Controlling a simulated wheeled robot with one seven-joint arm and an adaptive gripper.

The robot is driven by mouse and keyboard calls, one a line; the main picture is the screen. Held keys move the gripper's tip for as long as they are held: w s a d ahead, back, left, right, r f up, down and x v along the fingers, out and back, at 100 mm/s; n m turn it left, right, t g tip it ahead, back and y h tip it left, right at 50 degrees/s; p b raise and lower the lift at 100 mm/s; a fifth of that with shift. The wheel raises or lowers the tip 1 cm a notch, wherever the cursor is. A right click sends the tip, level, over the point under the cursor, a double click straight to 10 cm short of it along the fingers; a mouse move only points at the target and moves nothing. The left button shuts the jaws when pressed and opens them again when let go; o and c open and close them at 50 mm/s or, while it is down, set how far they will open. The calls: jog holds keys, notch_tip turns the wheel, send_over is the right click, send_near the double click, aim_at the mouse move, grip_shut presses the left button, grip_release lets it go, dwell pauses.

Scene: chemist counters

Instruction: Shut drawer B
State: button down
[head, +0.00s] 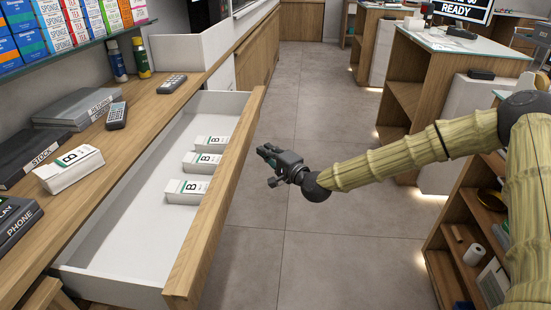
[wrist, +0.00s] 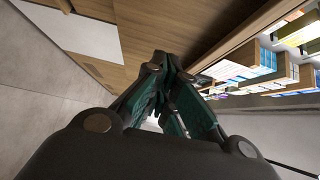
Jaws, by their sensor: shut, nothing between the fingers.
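A drawer (head: 213,196) with a wooden front and white inside stands pulled out of the left counter in the head view. Three white boxes marked B (head: 187,191) lie in it, so it appears to be drawer B. My gripper (head: 266,152) is to the right of the drawer front, apart from it, over the aisle. Its fingers point left toward the front. In the wrist view my gripper (wrist: 172,68) shows its dark green fingers closed together with nothing between them.
A glass shelf with cartons is above. Shelving units (head: 405,95) stand at right. The grey floor (head: 315,85) between is clear.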

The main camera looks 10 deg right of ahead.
jog(key=shift+w+a, duration=0.25)
jog(key=shift+a, duration=0.45)
jog(key=shift+w+a, duration=0.25)
jog(key=shift+a, duration=0.45)
jog(key=shift+w+a, duration=0.25)
jog(key=shift+a, duration=0.45)
